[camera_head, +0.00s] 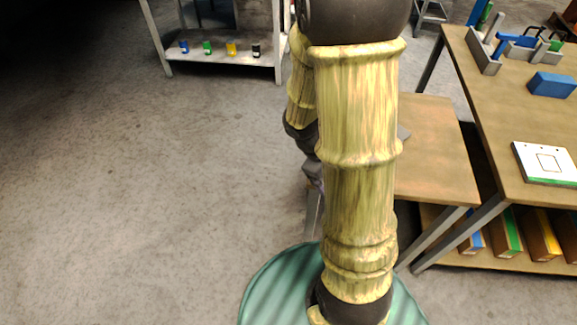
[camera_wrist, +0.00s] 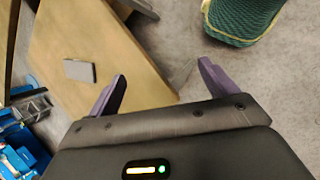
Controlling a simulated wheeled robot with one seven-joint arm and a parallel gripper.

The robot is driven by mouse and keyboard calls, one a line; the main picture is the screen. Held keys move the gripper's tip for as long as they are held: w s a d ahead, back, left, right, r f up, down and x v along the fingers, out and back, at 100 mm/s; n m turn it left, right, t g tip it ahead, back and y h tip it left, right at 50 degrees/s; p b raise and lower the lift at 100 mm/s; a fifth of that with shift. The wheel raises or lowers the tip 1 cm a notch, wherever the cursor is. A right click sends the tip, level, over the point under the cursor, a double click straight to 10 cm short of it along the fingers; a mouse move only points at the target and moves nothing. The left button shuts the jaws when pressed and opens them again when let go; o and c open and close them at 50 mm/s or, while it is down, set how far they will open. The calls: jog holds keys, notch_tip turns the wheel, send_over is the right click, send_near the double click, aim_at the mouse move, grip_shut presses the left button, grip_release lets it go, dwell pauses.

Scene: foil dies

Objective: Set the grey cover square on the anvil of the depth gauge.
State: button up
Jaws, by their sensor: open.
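A flat grey plate that looks like the grey cover (camera_wrist: 79,70) lies alone on the low wooden table (camera_wrist: 105,42) in the wrist view. In the head view only a sliver of it (camera_head: 403,132) shows past my arm. My gripper (camera_wrist: 162,70) is open and empty, its two purple fingers wide apart. The plate is beyond and to the left of the left finger, not between the fingers. In the head view my arm mostly hides the gripper. A white slab with a green edge and a square outline (camera_head: 547,163) lies on the higher bench; I cannot tell whether it is the gauge's anvil.
The higher wooden bench (camera_head: 500,118) also bears a blue block (camera_head: 552,85) and grey and blue fixtures (camera_head: 484,52). Coloured boxes (camera_head: 507,228) stand on its lower shelf. A rack (camera_head: 222,65) with small cans stands at the back. The floor at left is clear.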

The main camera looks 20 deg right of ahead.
jog(key=w+a+r+m+t+y, duration=0.2)
jog(key=a+r+m+t+y, duration=0.2)
jog(key=a, duration=0.8)
notch_tip(320, 180, up, 2)
jog(key=shift+r+m+t+y, duration=0.1)
jog(key=shift+m+t+y, duration=0.25)
jog(key=shift+m, duration=0.75)
jog(key=shift+o, duration=0.4)
